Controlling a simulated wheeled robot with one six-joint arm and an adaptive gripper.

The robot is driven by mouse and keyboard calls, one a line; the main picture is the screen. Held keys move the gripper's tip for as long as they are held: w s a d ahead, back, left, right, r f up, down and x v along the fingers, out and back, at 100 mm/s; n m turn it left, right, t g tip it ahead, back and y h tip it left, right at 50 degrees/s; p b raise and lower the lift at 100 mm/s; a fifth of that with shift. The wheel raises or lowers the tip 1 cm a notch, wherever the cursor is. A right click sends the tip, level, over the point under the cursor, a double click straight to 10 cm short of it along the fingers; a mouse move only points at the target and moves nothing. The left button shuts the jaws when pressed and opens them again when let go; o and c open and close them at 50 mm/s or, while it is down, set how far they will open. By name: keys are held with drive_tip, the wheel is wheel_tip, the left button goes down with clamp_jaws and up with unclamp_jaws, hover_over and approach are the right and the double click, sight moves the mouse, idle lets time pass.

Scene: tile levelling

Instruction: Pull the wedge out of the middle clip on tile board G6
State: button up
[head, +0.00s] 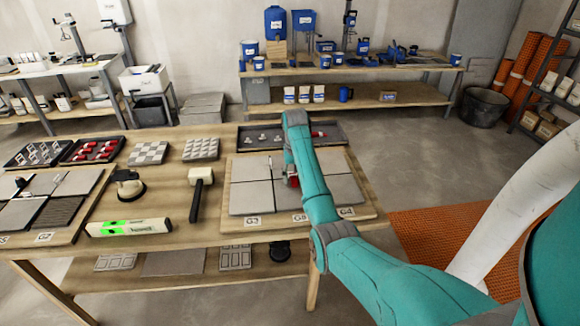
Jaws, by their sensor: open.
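The tile board (372,212) lies on the right part of the wooden workbench, with grey tiles (251,196) on it. Labels along its front edge are small; they seem to read G3, G4 and one I cannot read surely, so I cannot confirm which is G6. A red piece (293,181), perhaps a wedge, shows near the board's middle beside my arm. My gripper (287,173) is open and points down over the middle of the board, mostly hidden by my teal arm. The clip and the contact between jaws and red piece are hidden.
A dark tray (258,143) with small white and red parts lies behind the board. A mallet (201,183), a suction cup (128,186) and a level (129,227) lie left of it. Another tile board (85,205) is at the far left.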

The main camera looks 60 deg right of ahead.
drive_tip(key=shift+f, duration=0.6)
clamp_jaws()
